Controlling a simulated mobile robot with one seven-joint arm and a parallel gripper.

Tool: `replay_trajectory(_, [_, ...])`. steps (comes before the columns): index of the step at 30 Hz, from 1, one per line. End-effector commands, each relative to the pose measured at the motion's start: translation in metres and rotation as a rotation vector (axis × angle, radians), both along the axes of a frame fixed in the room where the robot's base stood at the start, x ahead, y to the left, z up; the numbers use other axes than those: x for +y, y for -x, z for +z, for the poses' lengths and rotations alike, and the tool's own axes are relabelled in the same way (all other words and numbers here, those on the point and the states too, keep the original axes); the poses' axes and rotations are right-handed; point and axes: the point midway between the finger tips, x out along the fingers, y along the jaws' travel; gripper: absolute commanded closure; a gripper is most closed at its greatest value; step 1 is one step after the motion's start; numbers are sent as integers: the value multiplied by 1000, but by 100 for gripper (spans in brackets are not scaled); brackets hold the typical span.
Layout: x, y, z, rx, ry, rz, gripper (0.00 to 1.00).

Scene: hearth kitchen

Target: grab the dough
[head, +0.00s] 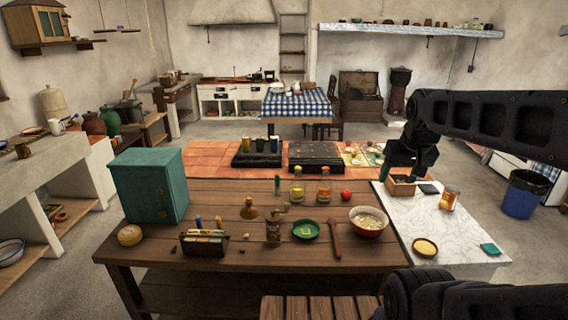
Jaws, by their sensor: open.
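A flat, round, pale yellow piece (425,246) lies on the white marble slab (440,222) at the table's right end; it looks like the dough, but I cannot be sure at this size. My gripper (394,178) points down at the slab's far end, by a small wooden box (402,190). It is farther back than the yellow piece and apart from it. The gripper is open; its fingertips are small and dark, and I cannot tell if they reach into the box.
A glass jar (449,200), a dark flat piece (428,188) and a teal square (490,249) are on the slab. A wooden spoon (334,240), green plate (306,230) and teal cabinet (150,187) stand on the wooden table. The slab's middle is clear.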

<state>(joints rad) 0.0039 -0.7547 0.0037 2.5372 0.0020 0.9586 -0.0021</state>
Motion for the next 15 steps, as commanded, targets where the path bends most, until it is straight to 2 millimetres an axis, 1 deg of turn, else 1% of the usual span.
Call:
replay_trajectory(7, [0, 0, 0, 0, 0, 0, 40])
replay_trajectory(10, [1, -3, 0, 4, -2, -4, 40])
replay_trajectory(13, [3, -13, 2, 17, -8, -21, 40])
replay_trajectory(15, [6, -25, 2, 32, -13, -41, 40])
